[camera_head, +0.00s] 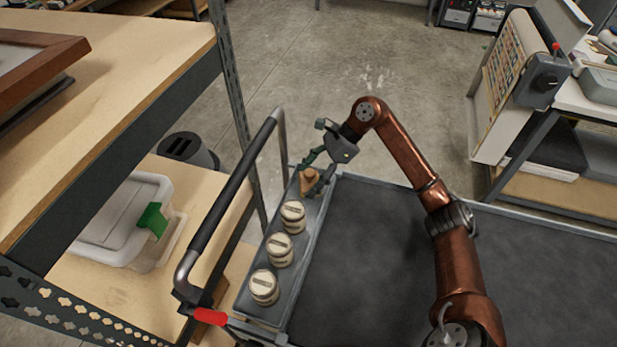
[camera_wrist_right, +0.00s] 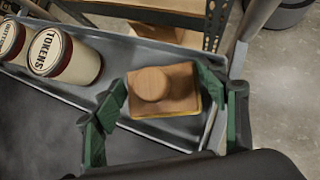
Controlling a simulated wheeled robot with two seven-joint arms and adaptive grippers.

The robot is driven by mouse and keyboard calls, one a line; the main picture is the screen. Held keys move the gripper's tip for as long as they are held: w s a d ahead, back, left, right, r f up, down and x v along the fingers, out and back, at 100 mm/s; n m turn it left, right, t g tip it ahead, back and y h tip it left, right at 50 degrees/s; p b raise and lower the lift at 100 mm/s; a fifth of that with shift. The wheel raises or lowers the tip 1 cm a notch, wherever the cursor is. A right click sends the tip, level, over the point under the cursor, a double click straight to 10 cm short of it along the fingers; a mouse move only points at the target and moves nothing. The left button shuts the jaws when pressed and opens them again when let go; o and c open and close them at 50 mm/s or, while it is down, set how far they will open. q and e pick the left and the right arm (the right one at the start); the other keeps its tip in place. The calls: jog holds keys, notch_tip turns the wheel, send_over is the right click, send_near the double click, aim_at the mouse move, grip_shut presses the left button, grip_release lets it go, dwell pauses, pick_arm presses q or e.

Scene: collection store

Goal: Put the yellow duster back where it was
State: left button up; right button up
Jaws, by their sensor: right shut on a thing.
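The yellow duster is a brown wooden block with a round knob on top and a thin yellow edge along its underside. It shows at the far end of the narrow grey tray (camera_head: 250,299) in the head view (camera_head: 309,186) and in the middle of the right wrist view (camera_wrist_right: 160,88). My right gripper (camera_head: 311,177) is shut on it, with green fingers on either side in the wrist view (camera_wrist_right: 162,98). The duster is over the tray's end; I cannot tell whether it touches the tray floor. My left gripper is not in view.
Three cream jars stand in a row in the tray; the nearest to the duster is marked TOKENS (camera_wrist_right: 63,55). The cart's dark top (camera_head: 370,260) is bare. A cart handle (camera_head: 235,185) and a shelf unit (camera_head: 120,90) stand at left, a bench (camera_head: 545,165) at right.

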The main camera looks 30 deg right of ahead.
jog(key=shift+f+b, duration=0.3)
jog(key=shift+f, duration=0.2)
jog(key=o, duration=1.4)
